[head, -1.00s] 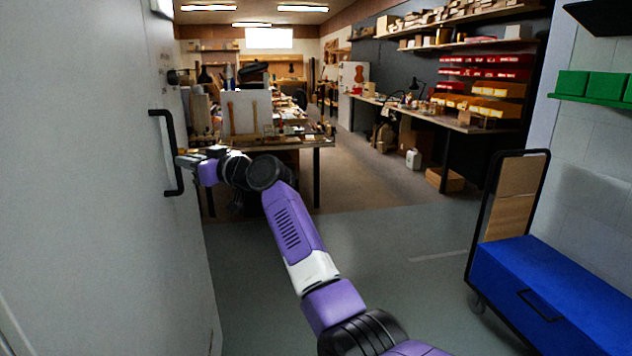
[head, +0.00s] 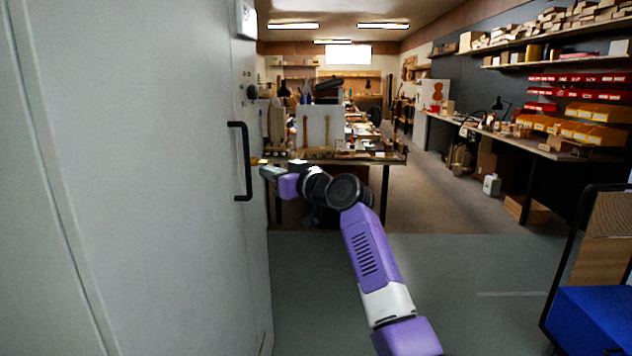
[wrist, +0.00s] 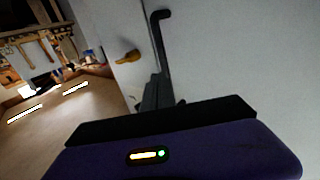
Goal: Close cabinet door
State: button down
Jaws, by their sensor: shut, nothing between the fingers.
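The large grey cabinet door (head: 150,170) fills the left of the head view, with a black bar handle (head: 242,160) upright near its right edge. My gripper (head: 262,168) is shut and empty, just right of the handle bar in the head view. In the wrist view, the handle (wrist: 161,40) rises from behind the dark fingers (wrist: 158,95) against the pale door face (wrist: 235,55). Whether the fingers touch the handle or the door I cannot tell. My purple and white arm reaches up from the lower right.
A workbench (head: 350,156) with violin parts stands beyond the door. Shelves (head: 550,55) and a long bench (head: 515,140) line the right wall. A blue cart (head: 595,318) stands at lower right. The grey floor (head: 480,265) between is clear.

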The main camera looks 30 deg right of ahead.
jog(key=s+d+r+m+t+h, duration=0.3)
jog(key=s+d+r, duration=0.1)
jog(key=s+d, duration=0.5)
jog(key=s+a+f+m+h, duration=0.2)
jog(key=s+f+h, duration=0.1)
jog(key=s+f, duration=0.55)
jog(key=s+a+f+m+h, duration=0.2)
jog(key=s+f+h, duration=0.1)
jog(key=s+f, duration=0.6)
jog(key=s+a+f+n+g+y, duration=0.15)
jog(key=s+a+f, duration=0.35)
jog(key=s, duration=0.9)
jog(key=s+a+f+n+g+y, duration=0.15)
jog(key=s+a+f, duration=0.35)
jog(key=s, duration=0.9)
jog(key=s+a+f+n+g+y, duration=0.15)
jog(key=s+a+f, duration=0.35)
jog(key=s, duration=0.9)
notch_tip(320, 180, up, 12)
jog(key=d+p, duration=0.1)
jog(key=p, duration=1.2)
jog(key=shift+w+f+m+g+h, duration=0.15)
jog(key=shift+w+m+g+h, duration=0.2)
jog(key=shift+m+g, duration=0.1)
